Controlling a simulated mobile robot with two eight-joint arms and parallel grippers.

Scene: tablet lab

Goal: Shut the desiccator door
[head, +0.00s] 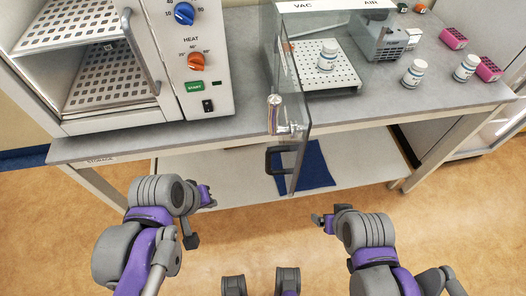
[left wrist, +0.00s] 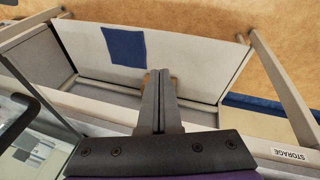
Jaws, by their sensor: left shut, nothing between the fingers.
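The desiccator (head: 330,18) stands on the bench, marked VAC and AIR. Its clear door (head: 291,90) stands open, swung out past the bench's front edge. A black handle (head: 276,161) is on the door's lower part; a dark handle (left wrist: 18,125) also shows at the left of the left wrist view. My left gripper (head: 209,202) is left of the handle and apart from it, in front of the bench. Its fingers (left wrist: 158,90) are together and empty. My right gripper (head: 316,219) is right of and nearer than the handle; its jaws are too small to judge.
An oven (head: 215,75) with HEAT knobs stands left of the door. A white bottle (head: 327,54) is on a perforated tray (head: 345,78) inside the desiccator. More bottles (head: 413,73) and pink racks (head: 488,69) are on the right. A blue cloth (head: 315,168) lies on the lower shelf.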

